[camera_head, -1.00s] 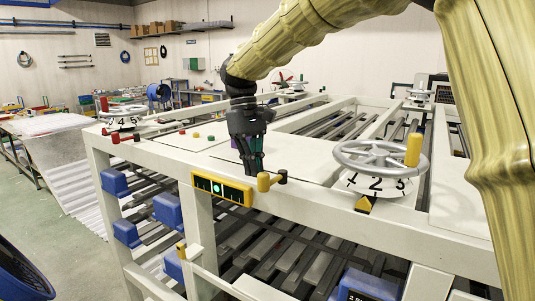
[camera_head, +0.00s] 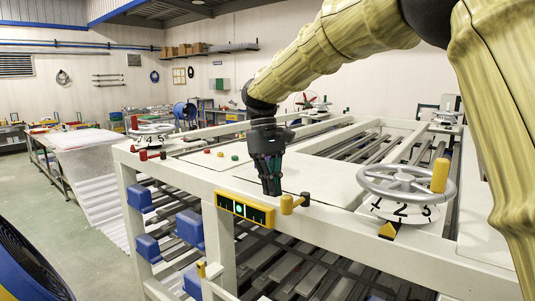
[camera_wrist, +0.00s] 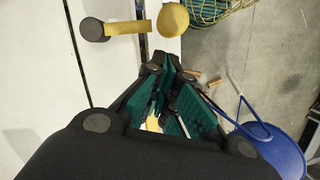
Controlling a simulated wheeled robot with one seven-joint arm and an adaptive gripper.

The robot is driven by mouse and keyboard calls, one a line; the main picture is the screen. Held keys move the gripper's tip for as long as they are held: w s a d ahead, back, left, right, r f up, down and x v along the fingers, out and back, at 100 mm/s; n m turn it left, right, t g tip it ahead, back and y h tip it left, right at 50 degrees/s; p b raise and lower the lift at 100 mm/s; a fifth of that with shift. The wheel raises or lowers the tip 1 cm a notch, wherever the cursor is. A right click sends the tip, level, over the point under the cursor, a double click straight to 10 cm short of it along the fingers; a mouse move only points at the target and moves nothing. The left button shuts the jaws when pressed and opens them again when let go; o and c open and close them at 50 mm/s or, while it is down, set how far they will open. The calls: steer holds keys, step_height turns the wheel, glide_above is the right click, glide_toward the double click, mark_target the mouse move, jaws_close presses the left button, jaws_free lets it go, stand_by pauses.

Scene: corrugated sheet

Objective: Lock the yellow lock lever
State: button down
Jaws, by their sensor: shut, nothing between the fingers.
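The yellow lock lever (camera_head: 291,203) sits on the front rail of the white machine frame, with a dark pivot at its right end and a yellow knob at its left. In the wrist view the lever (camera_wrist: 128,28) lies at the top, with the dark pivot on the left and the round knob on the right. My gripper (camera_head: 272,192) points down just left of and behind the lever, close to it in the head view. In the wrist view my gripper (camera_wrist: 172,115) is shut and empty, apart from the lever.
A yellow panel with a green light (camera_head: 244,209) is on the frame's front, left of the lever. A grey handwheel (camera_head: 407,182) with a yellow handle and numbered dial stands to the right. Blue blocks (camera_head: 190,228) are lower left. White panels (camera_head: 320,172) form the top.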

steer(key=w+a, duration=0.1)
steer(key=w+a+r+b, duration=0.1)
steer(key=w, duration=0.1)
steer(key=shift+w+a+r+b, duration=0.2)
steer(key=shift+a+r+b, duration=0.15)
steer(key=shift+a+r, duration=0.05)
steer(key=s+d+b+v, duration=0.1)
steer(key=b+v, duration=0.1)
steer(key=v, duration=0.5)
steer(key=shift+r, duration=0.55)
steer(key=shift+w+a, duration=0.15)
